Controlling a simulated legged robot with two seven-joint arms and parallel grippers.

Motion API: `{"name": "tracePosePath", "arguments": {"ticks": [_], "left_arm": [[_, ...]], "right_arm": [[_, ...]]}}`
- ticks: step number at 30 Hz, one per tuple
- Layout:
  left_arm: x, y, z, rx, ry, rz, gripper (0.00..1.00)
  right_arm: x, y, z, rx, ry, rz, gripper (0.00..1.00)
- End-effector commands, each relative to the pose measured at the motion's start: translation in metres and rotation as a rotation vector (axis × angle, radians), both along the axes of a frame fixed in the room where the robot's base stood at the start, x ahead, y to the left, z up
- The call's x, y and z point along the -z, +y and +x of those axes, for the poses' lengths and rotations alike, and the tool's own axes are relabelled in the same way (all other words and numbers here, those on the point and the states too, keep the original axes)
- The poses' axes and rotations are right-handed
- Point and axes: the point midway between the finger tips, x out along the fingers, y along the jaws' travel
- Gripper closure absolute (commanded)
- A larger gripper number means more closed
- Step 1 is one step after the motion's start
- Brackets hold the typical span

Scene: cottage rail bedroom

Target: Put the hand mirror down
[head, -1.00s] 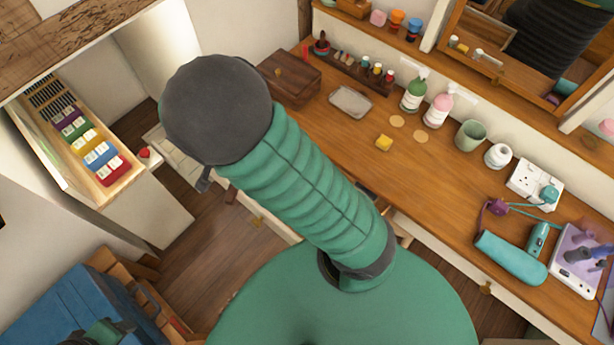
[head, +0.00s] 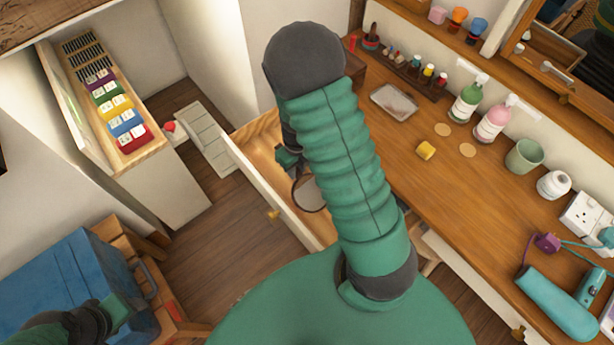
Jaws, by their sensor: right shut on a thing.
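My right gripper (head: 288,160) shows in part beside my green arm, over the open drawer (head: 262,197). It is shut on what looks like the hand mirror (head: 311,196), a round thing with a thin dark rim, tilted over the drawer. My arm covers part of the mirror and of the fingers. I cannot tell whether the mirror touches the drawer floor. My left gripper (head: 118,310) is at the lower left, in front of a blue case; its jaws are too unclear to read.
A wooden rack (head: 150,150) of coloured packets stands at the left. The blue case (head: 60,285) is lower left.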

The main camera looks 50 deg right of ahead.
Motion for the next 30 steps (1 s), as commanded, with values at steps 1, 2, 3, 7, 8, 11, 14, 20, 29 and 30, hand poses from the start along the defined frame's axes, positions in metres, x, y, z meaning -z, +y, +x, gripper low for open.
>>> {"name": "tracePosePath", "arguments": {"ticks": [1,2,3,7,8,11,14,20,29,30], "left_arm": [[0.004,0.0,0.0,0.0,0.0,0.0,0.43],[0.005,0.0,0.0,0.0,0.0,0.0,0.43],[0.007,0.0,0.0,0.0,0.0,0.0,0.43],[0.014,0.0,0.0,0.001,0.0,0.0,0.43],[0.015,0.0,0.0,0.001,0.0,0.0,0.43],[0.013,0.0,0.0,0.0,0.0,0.0,0.43],[0.013,0.0,0.0,0.0,0.0,0.0,0.43],[0.014,0.0,0.0,0.0,0.0,0.0,0.43],[0.014,0.0,0.0,0.0,0.0,0.0,0.43],[0.014,0.0,0.0,0.0,0.0,0.0,0.43]], "right_arm": [[0.008,0.0,0.0,0.0,0.001,0.0,1.0],[0.011,0.0,0.0,0.0,0.001,0.0,1.0],[0.017,0.0,0.0,0.0,0.001,0.0,1.0],[0.04,0.001,-0.001,-0.001,0.002,0.0,1.0],[0.043,0.001,-0.001,-0.001,0.001,0.0,1.0],[0.043,0.002,0.0,-0.003,-0.001,-0.001,1.0],[0.043,0.001,0.0,-0.004,-0.001,-0.001,1.0],[0.046,0.001,0.0,-0.004,-0.001,0.0,0.7],[0.046,0.001,0.0,-0.005,-0.001,-0.001,0.55],[0.046,0.001,0.0,-0.005,-0.001,-0.001,0.55]]}}
